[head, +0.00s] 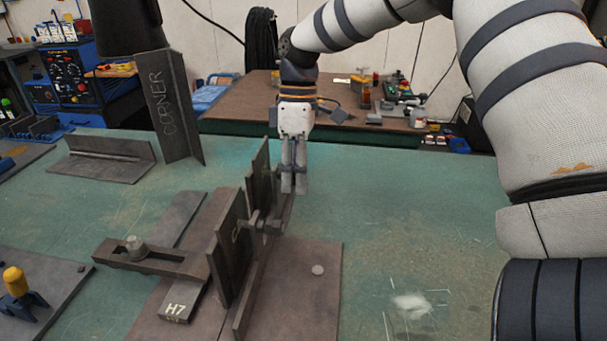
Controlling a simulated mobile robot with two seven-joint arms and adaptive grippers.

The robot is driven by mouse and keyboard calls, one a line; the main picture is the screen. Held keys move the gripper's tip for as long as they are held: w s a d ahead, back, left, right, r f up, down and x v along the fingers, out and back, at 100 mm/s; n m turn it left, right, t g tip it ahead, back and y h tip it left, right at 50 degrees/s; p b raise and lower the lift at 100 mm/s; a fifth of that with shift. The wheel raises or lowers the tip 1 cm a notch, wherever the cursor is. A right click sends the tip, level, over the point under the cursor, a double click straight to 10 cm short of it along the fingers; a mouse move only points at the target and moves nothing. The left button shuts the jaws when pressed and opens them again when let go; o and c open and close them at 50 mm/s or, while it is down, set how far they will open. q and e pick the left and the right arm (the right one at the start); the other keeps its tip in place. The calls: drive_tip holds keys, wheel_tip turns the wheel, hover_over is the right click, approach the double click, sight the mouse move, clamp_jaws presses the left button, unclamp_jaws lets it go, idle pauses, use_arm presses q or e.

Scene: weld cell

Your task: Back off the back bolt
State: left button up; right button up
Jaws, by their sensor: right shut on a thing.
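My right gripper (294,190) comes down from above at the far end of the fixture. Its fingers are closed together beside the rear upright plate (260,180), shut on the back bolt, which the fingers hide almost fully. A front upright plate (230,250) stands nearer to me, with a bolt and bar (262,222) between the plates. A slotted clamp strap (150,259) with a hex bolt (135,246) reaches left from the front plate. My left gripper is not in view.
A steel base plate (305,290) lies under the fixture, with a block marked H7 (176,306). A plate marked CORNER (172,110) and an angle piece (105,157) stand at back left. The green table (430,220) is mostly clear on the right.

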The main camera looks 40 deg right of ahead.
drive_tip(key=shift+r+t+h+p, duration=0.25)
drive_tip(key=shift+t+h+p, duration=0.25)
drive_tip(key=shift+p, duration=0.05)
drive_tip(key=shift+t+h, duration=0.4)
drive_tip(key=shift+h, duration=0.1)
drive_tip(key=t+h, duration=0.1)
drive_tip(key=h, duration=0.1)
drive_tip(key=t+h, duration=0.2)
drive_tip(key=shift+s+f+h, duration=0.15)
drive_tip(key=shift+h, duration=0.15)
drive_tip(key=o, duration=0.6)
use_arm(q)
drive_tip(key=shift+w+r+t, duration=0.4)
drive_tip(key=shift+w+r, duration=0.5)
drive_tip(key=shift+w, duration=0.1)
use_arm(e)
drive_tip(key=shift+o, duration=0.2)
drive_tip(key=shift+d+f, duration=0.1)
drive_tip(key=v, duration=0.5)
drive_tip(key=shift+c, duration=0.2)
